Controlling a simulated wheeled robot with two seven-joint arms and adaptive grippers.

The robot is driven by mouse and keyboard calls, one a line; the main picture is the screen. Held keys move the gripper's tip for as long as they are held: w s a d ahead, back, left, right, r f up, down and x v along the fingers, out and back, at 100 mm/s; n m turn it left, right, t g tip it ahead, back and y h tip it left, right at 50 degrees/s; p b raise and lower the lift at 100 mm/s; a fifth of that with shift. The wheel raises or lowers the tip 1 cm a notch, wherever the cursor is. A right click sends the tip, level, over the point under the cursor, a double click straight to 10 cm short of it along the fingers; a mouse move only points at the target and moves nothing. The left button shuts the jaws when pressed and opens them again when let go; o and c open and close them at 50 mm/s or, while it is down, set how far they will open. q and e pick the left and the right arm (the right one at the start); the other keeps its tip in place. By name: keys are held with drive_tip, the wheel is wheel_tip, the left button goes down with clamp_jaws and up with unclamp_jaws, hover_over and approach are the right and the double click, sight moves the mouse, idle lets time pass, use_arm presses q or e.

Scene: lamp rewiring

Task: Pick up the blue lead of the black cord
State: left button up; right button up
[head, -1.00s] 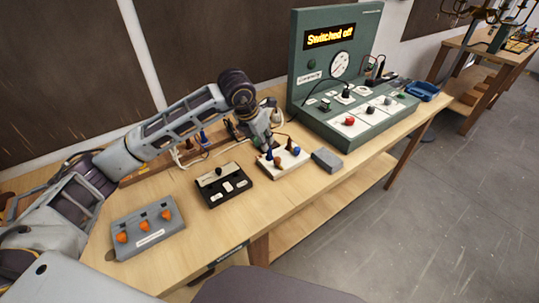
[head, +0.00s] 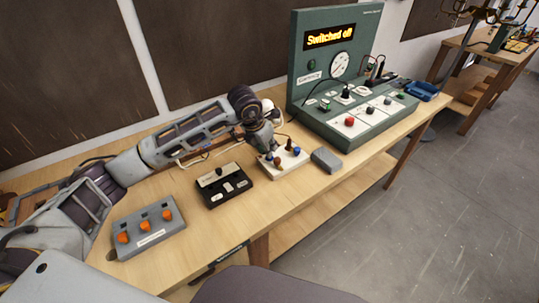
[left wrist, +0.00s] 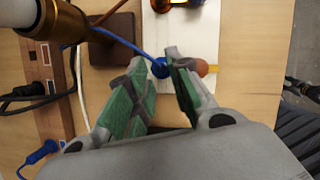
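My left gripper (head: 268,150) is low over the white block (head: 285,168) on the workbench. In the left wrist view the gripper (left wrist: 158,62) has its two green-padded fingers apart. A blue lead (left wrist: 130,43) runs to a small blue end (left wrist: 159,69) at the white block, beside the fingertips and partly hidden; I cannot tell if they touch. A black cord (left wrist: 22,97) with a black plug lies at the left of that view. Another blue plug (left wrist: 38,153) is at its lower left. I cannot trace which cord the blue lead belongs to. My right gripper is not in view.
A black switch box (head: 224,186), a grey box with orange switches (head: 148,228) and a small grey block (head: 326,160) stand nearby. The green panel (head: 345,95), reading "Switched off", is behind right. A white and gold cylinder (left wrist: 55,18) hangs close in the wrist view.

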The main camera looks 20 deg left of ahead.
use_arm(q)
drive_tip(key=shift+x, duration=1.55)
drive_tip(key=shift+c, duration=0.5)
clamp_jaws()
